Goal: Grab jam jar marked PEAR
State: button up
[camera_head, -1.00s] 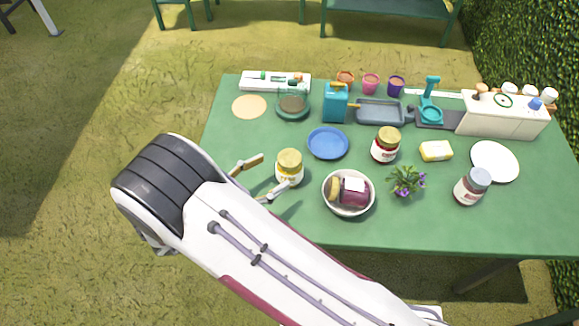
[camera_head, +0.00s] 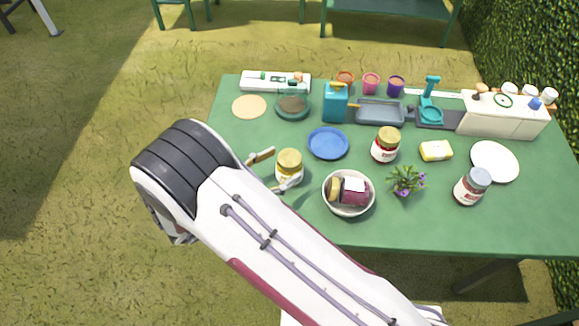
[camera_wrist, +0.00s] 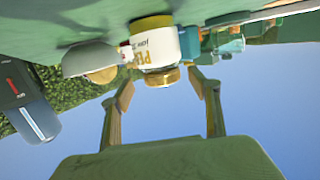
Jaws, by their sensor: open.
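A jam jar with a gold lid and yellow-and-white label (camera_head: 290,172) stands upright on the green table, near its left side. In the upside-down wrist view the same jar (camera_wrist: 155,50) shows a label starting with "PE"; the rest of the word is turned away. My gripper (camera_head: 274,170) is open and empty, just left of the jar in the head view. Its two fingers (camera_wrist: 163,84) point towards the jar, with the gold lid between their tips in the wrist view. I cannot tell whether either finger touches the jar.
A white bowl (camera_head: 330,205) holding a dark jar lying down stands close to the right. A blue plate (camera_head: 328,143) lies behind. A red-labelled jar (camera_head: 385,148), a grey-lidded jar (camera_head: 470,189) and a purple-flowered plant (camera_head: 406,181) stand further right.

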jog(key=shift+x, duration=1.95)
jog(key=shift+w+a+f, duration=0.1)
jog(key=c, duration=1.6)
